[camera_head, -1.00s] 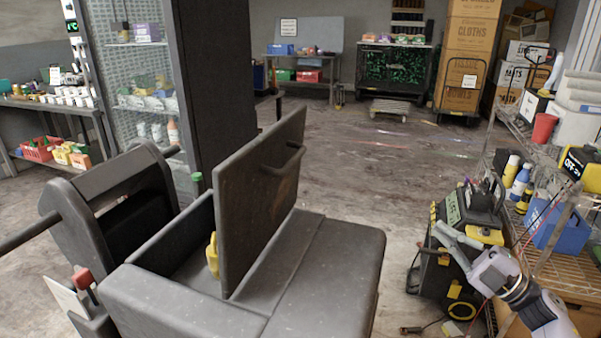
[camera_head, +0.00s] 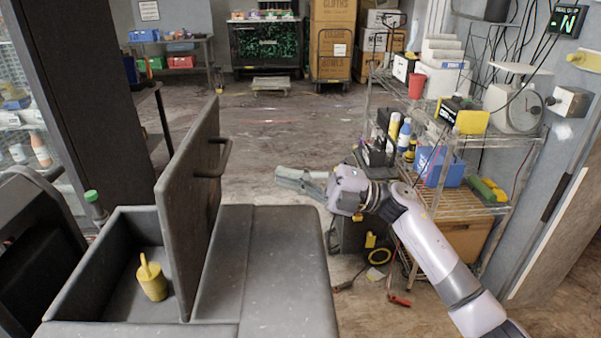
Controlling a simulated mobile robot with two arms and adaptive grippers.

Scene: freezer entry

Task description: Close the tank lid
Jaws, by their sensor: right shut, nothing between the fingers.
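The tank lid (camera_head: 185,215) is a dark grey panel with a bar handle (camera_head: 218,160) on its right face. It stands upright on the grey tank (camera_head: 285,270), leaving the left compartment open. A yellow object with a stem (camera_head: 152,280) sits inside that compartment. My right gripper (camera_head: 282,178) is shut and empty, pointing left, to the right of the lid handle and apart from it. My left gripper is out of view.
A wire shelf (camera_head: 455,200) with bottles, a blue bin (camera_head: 440,165) and a scale (camera_head: 515,105) stands on the right. A dark cabinet (camera_head: 80,110) is at the left. The floor (camera_head: 290,130) behind the tank is mostly clear.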

